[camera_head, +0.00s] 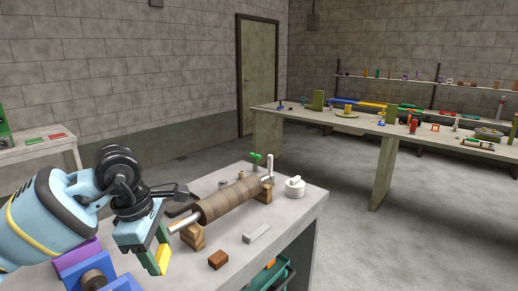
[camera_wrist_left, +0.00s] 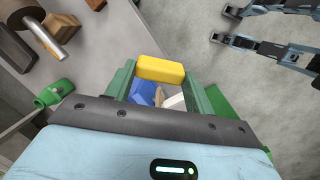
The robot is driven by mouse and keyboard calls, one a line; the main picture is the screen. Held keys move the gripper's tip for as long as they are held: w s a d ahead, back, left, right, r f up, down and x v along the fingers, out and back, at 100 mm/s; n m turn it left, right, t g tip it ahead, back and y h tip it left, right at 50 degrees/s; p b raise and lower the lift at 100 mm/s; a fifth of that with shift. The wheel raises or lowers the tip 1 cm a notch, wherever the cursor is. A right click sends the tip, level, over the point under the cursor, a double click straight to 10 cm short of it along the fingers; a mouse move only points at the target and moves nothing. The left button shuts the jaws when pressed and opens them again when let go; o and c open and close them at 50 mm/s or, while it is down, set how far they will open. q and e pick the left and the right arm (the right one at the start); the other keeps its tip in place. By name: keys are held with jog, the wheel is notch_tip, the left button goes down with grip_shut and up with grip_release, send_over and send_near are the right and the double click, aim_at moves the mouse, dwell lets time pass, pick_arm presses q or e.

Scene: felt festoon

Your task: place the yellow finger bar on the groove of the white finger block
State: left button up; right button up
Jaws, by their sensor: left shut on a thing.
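My left gripper (camera_head: 155,250) is shut on the yellow finger bar (camera_head: 163,259) and holds it at the near left side of the workbench. In the left wrist view the yellow bar (camera_wrist_left: 161,68) lies across between the two green fingers (camera_wrist_left: 161,88). A pale grey-white block (camera_head: 256,232) lies on the bench to the right of the gripper, apart from it. It may be the white finger block; its groove is too small to make out. A whitish thing (camera_wrist_left: 174,101) shows partly between the fingers, and I cannot tell what it is.
A wooden roller (camera_head: 228,200) on wooden supports stands behind the gripper. A brown block (camera_head: 218,259), a white round piece (camera_head: 295,187) and purple and blue blocks (camera_head: 92,274) are nearby. The workbench edge (camera_head: 312,215) is at right; a long table (camera_head: 352,123) stands beyond open floor.

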pick_arm(q)
jog(key=s+a+f+m+g+y, duration=0.1)
jog(key=s+f+m, duration=1)
jog(key=m, duration=0.7)
jog(key=shift+a+f+y, duration=0.15)
jog(key=shift+f+y, duration=0.15)
jog(key=shift+f, duration=0.55)
